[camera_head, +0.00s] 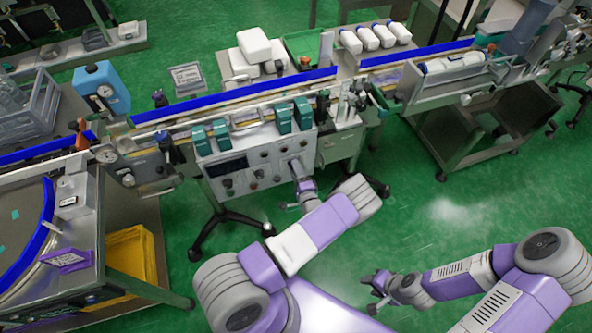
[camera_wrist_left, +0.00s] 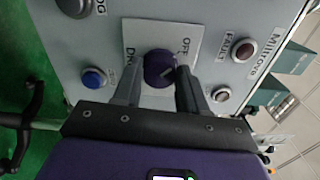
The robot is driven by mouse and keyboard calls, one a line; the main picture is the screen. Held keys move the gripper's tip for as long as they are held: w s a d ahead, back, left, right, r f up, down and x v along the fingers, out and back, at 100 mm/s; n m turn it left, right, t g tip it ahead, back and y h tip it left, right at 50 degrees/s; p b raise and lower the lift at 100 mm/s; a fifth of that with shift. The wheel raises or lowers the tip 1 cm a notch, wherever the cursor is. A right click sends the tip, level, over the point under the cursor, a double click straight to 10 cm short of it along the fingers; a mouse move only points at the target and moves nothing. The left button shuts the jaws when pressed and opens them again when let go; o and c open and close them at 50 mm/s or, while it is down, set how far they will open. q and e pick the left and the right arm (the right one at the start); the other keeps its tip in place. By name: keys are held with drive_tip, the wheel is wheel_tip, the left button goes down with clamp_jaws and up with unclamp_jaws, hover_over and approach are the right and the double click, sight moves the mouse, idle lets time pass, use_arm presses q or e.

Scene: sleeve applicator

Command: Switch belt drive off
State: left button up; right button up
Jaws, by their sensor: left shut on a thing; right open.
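The control panel (camera_head: 250,165) is the grey front of the box below the conveyor. In the left wrist view a dark round knob (camera_wrist_left: 156,64) sits on a white plate (camera_wrist_left: 190,36) marked OFF, with other lettering partly hidden. My left gripper (camera_wrist_left: 158,82) has a finger on either side of this knob and is shut on it. In the head view my left gripper (camera_head: 298,172) is at the panel's right part and hides the knob. A pale mark shows on the knob, but its setting is unclear. My right gripper (camera_head: 374,288) is open and empty above the floor.
Green blocks (camera_head: 283,118) line the panel's top.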

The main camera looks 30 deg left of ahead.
use_arm(q)
drive_tip(key=o, duration=1.1)
drive_tip(key=shift+c, duration=0.2)
drive_tip(key=shift+d, duration=0.15)
drive_tip(key=p+v, duration=0.1)
drive_tip(key=v, duration=0.6)
drive_tip(key=shift+s+d, duration=0.15)
